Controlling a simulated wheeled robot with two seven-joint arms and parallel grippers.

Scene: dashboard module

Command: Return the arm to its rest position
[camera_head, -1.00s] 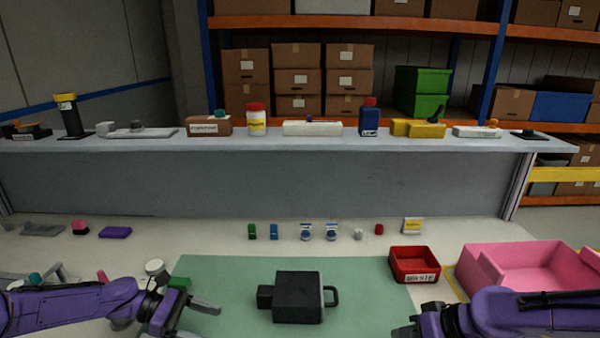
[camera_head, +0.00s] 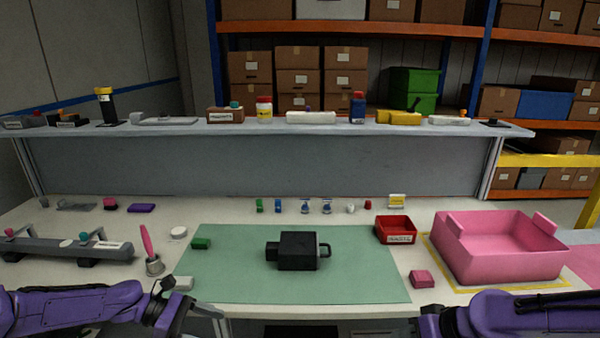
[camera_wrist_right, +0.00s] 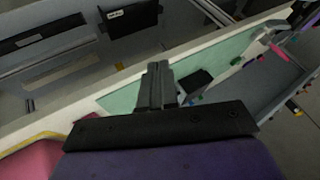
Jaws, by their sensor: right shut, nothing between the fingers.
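My right gripper (camera_wrist_right: 157,80) is shut and empty in the right wrist view, its two grey fingers side by side. In the head view the right arm (camera_head: 500,312) lies low at the right and its fingers are not clearly seen. My left arm (camera_head: 75,308) comes in low from the left. Its gripper (camera_head: 190,312) hangs by the table's front edge, left of the mat's near corner; its jaw gap is unclear. The black module (camera_head: 298,250) with a side handle sits on the green mat (camera_head: 350,285), apart from both grippers. It also shows in the wrist view (camera_wrist_right: 196,82).
A pink bin (camera_head: 500,262) and a red tray (camera_head: 395,230) stand at the right, with a small pink block (camera_head: 422,278) near the front. A shelf (camera_head: 300,130) spans the back.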

